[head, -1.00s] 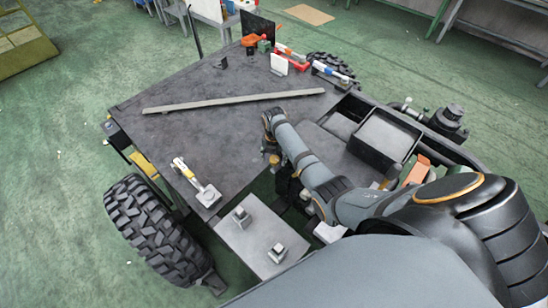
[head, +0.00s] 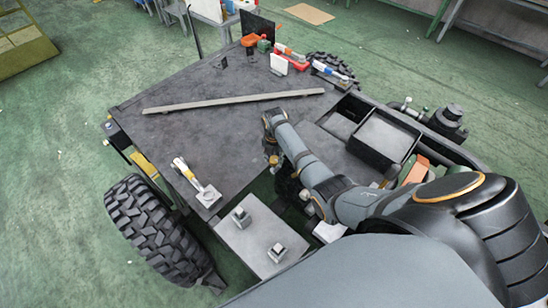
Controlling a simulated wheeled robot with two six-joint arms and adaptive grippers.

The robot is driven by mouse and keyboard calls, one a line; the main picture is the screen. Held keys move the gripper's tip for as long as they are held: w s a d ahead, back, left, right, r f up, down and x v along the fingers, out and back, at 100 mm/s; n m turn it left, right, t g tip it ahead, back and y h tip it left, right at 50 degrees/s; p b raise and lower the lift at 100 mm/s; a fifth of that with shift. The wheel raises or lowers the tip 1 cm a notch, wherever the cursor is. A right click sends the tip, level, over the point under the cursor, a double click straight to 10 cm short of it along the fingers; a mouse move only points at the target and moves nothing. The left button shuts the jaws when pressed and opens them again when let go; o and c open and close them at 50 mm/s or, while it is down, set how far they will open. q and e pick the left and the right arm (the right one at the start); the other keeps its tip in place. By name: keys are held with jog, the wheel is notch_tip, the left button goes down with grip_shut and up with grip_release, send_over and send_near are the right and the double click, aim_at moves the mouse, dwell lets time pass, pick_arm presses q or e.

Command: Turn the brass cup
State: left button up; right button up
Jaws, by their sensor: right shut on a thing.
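My right arm reaches in from the lower right and bends down at its wrist. My right gripper (head: 272,148) points down beside the edge of the dark chassis deck (head: 225,120). It is shut on the brass cup (head: 273,160), of which only a small golden part shows beneath it. The gripper and wrist hide the rest of the cup, so its angle cannot be told. My left gripper is not in view.
A long grey bar (head: 235,103) lies across the deck. A white-and-yellow tool (head: 198,183) lies at its near left edge. A grey plate (head: 262,240) with two small metal blocks is in front. A black tray (head: 383,138) is to the right. Large tyres (head: 155,232) flank the chassis.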

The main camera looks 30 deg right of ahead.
jog(key=m+p, duration=0.1)
jog(key=m, duration=0.1)
jog(key=shift+r+m, duration=0.15)
jog(key=shift+m, duration=0.15)
jog(key=m+p, duration=0.1)
jog(key=m, duration=0.2)
jog(key=shift+w+m+p, duration=0.15)
jog(key=shift+m+p, duration=0.15)
jog(key=m+p, duration=0.1)
jog(key=m, duration=0.2)
jog(key=shift+w+m, duration=0.1)
jog(key=shift+m, duration=1.6)
jog(key=o, duration=1.2)
jog(key=shift+w, duration=0.1)
